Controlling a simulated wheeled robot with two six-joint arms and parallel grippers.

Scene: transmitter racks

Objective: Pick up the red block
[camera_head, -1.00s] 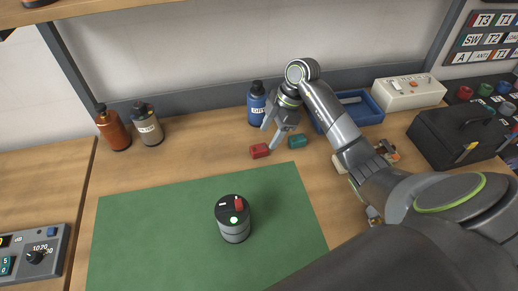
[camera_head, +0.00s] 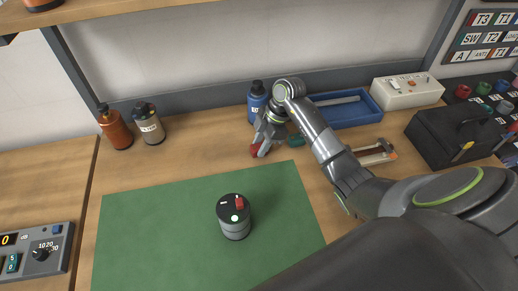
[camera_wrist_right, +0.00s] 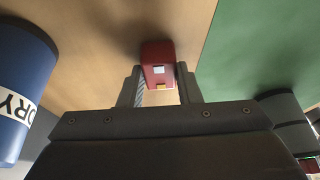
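The red block (camera_head: 255,150) is at the fingertips of my right gripper (camera_head: 262,146), on the wood table just behind the green mat. In the right wrist view the red block (camera_wrist_right: 158,58) sits between the two fingertips of the right gripper (camera_wrist_right: 160,84). The fingers are close in on both sides of it and look shut on it. My left gripper is not in view.
A blue bottle (camera_head: 256,100) stands close behind the gripper, and a teal block (camera_head: 296,141) lies to its right. A blue tray (camera_head: 372,117) is behind the arm. A round black-topped device (camera_head: 234,222) stands on the green mat (camera_head: 150,235), which is otherwise clear.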

